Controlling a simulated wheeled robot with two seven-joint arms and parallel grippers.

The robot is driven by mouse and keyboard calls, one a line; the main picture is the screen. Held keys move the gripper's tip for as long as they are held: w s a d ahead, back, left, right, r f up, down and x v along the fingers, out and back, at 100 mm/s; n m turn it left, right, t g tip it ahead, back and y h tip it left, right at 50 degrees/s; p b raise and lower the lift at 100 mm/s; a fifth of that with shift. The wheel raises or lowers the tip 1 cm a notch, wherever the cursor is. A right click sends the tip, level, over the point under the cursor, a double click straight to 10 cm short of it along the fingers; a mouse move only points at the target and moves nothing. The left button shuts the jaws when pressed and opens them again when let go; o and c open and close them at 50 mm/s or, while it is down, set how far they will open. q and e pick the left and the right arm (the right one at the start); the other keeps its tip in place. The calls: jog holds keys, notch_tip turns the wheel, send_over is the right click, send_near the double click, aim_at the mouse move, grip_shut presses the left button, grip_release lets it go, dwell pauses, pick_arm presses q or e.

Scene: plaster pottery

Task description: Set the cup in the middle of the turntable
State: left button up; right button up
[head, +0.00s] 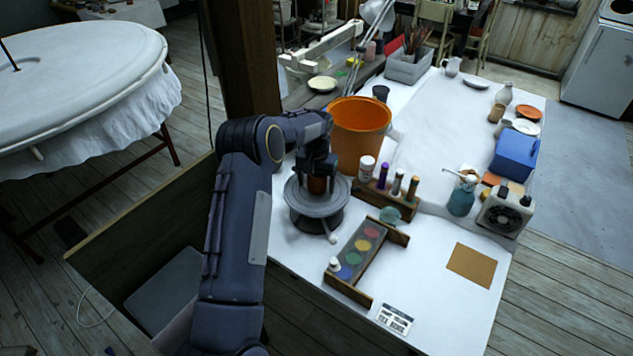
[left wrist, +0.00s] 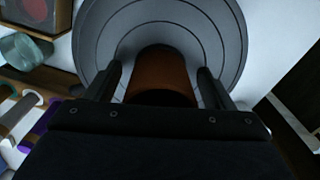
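The reddish-brown cup (head: 317,186) is on the grey turntable (head: 305,208), near its middle as far as I can see. In the left wrist view the cup (left wrist: 160,72) shows between my fingers, with the ringed turntable (left wrist: 225,38) behind it. My left gripper (head: 318,178) points down over the turntable, its fingers on either side of the cup. Narrow gaps show between the fingers and the cup, so it looks open. The gripper hides the upper part of the cup in the head view. My right gripper is not in view.
An orange bucket (head: 358,138) stands just behind the turntable. A wooden rack with bottles (head: 396,185) and a paint palette (head: 362,250) lie close on the right. A small white-tipped tool (head: 333,238) lies at the turntable's front. The white table is clear around the brown card (head: 471,264).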

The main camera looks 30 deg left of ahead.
pick_arm(q)
jog(key=shift+r, duration=0.25)
notch_tip(320, 180, up, 11)
jog(key=shift+r+b, duration=0.1)
jog(key=shift+b, duration=0.4)
jog(key=shift+s+r, duration=0.15)
jog(key=shift+r, duration=0.55)
jog(key=s+d+r+t+h, duration=0.1)
jog(key=s+d+r, duration=0.2)
jog(key=s+r, duration=0.4)
jog(key=s+d+r+t+h, duration=0.1)
jog(key=s+d+r+t, duration=0.2)
jog(key=s, duration=0.6)
jog(key=s+d+f, duration=0.1)
jog(key=s+d, duration=0.2)
jog(key=s, duration=0.4)
jog(key=s+d+f+t+h, duration=0.1)
jog(key=s+d+f, duration=0.1)
jog(key=s+d, duration=0.2)
jog(key=s+d+f, duration=0.2)
jog(key=s+d, duration=0.1)
jog(key=s, duration=0.7)
jog(key=shift+d+m+t+h, duration=0.3)
jog(key=shift+d+m+h, duration=0.1)
